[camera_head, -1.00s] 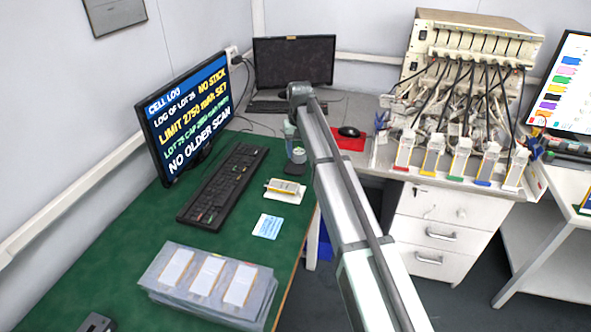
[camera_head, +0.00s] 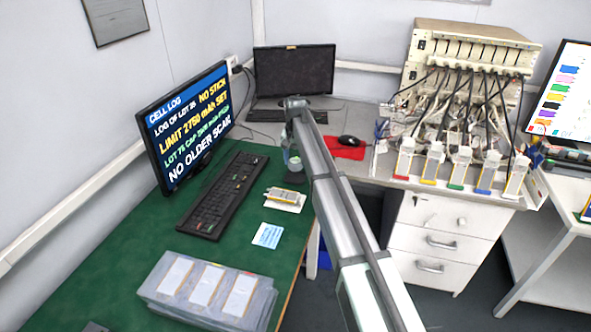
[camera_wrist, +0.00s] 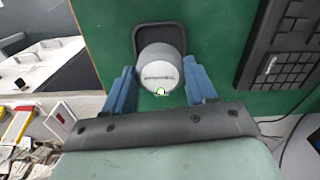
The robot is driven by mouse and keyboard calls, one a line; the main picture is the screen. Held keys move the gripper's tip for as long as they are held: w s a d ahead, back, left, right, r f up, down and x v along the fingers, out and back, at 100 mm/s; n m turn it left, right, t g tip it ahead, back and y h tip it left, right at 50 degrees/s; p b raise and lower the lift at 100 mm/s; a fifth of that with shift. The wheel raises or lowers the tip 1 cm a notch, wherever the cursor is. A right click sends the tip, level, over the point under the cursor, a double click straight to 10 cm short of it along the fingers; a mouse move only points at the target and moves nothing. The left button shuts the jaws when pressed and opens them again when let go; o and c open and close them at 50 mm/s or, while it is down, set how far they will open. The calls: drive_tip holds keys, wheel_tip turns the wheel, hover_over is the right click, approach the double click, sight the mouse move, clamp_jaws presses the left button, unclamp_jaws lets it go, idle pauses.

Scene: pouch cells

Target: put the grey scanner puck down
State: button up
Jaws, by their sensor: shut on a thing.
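The grey scanner puck (camera_wrist: 160,72) is a short round body with a pale face, dark lettering and a small green light at its near edge. My gripper (camera_wrist: 160,80) is shut on it, one blue finger on each side. Behind the puck in the wrist view is a dark rounded pad (camera_wrist: 144,36) on the green mat (camera_wrist: 105,18). The puck covers part of the pad; I cannot tell whether they touch. In the head view the puck (camera_head: 294,164) shows just above the pad (camera_head: 294,179), partly hidden by my gripper (camera_head: 288,154).
A keyboard (camera_head: 222,193) lies left of the pad. A yellow-marked cell on a white holder (camera_head: 285,197), a pale blue card (camera_head: 268,235) and a stack of pouch trays (camera_head: 206,290) lie nearer. The monitor (camera_head: 188,125) stands left. The desk's right edge is close.

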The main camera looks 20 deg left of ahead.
sight(296, 168)
drive_tip(key=shift+f, duration=2.2)
drive_tip(key=shift+f, duration=0.15)
drive_tip(key=o, duration=1.1)
wheel_tip(296, 168, up, 12)
drive_tip(key=shift+r, duration=0.2)
drive_tip(key=shift+o, duration=0.2)
